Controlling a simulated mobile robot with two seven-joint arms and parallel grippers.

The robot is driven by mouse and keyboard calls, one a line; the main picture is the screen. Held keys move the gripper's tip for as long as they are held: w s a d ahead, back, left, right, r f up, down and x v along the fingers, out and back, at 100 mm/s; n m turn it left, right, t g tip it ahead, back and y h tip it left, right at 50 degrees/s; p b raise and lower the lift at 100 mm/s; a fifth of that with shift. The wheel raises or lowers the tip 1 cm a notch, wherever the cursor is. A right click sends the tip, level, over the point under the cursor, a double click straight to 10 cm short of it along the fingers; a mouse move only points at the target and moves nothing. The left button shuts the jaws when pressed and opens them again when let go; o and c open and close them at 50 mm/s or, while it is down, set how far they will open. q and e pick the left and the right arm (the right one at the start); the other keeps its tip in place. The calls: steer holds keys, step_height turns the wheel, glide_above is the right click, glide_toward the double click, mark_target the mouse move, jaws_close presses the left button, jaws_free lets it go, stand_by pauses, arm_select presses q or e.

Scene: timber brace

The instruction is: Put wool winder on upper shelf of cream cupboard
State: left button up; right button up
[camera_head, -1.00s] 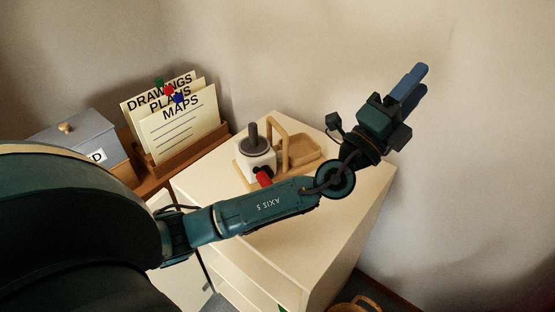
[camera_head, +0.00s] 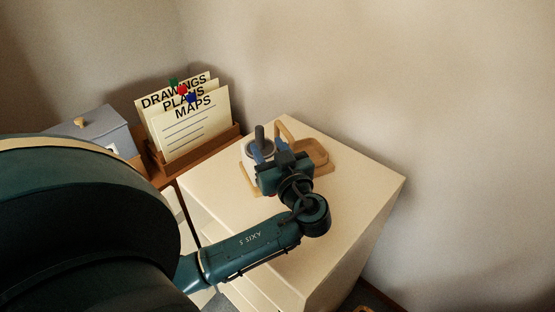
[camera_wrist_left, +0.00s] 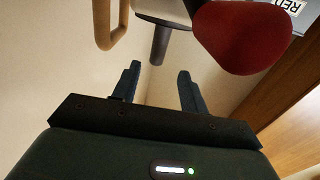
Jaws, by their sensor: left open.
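The wool winder (camera_head: 314,151), with a pale round body, dark upright post and wooden base with a handle, stands on top of a cream cupboard (camera_head: 345,200). My left gripper (camera_head: 268,149) is open above the winder and partly hides it in the head view. In the left wrist view, the winder's red knob (camera_wrist_left: 240,36), dark post (camera_wrist_left: 160,44) and wooden handle (camera_wrist_left: 111,25) show beyond the open fingers (camera_wrist_left: 159,72). Nothing is visibly held. The cupboard's shelves are mostly hidden by my arm. My right gripper is not in view.
A wooden holder (camera_head: 200,153) with cards marked drawings, plans and maps stands left of the cupboard. A grey lidded box (camera_head: 100,128) is further left. Walls rise close behind. The cupboard top's right side is clear.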

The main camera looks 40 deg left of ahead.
mark_target(261, 132)
arm_select(q)
steer(key=p+x, duration=0.1)
steer(key=x, duration=0.2)
steer(key=p+x, duration=0.1)
steer(key=x, duration=0.3)
steer(key=shift+w+r, duration=0.15)
steer(key=shift+w, duration=0.15)
steer(key=shift+c, duration=0.2)
jaws_close()
stand_by(0.8)
steer(key=shift+r, duration=0.15)
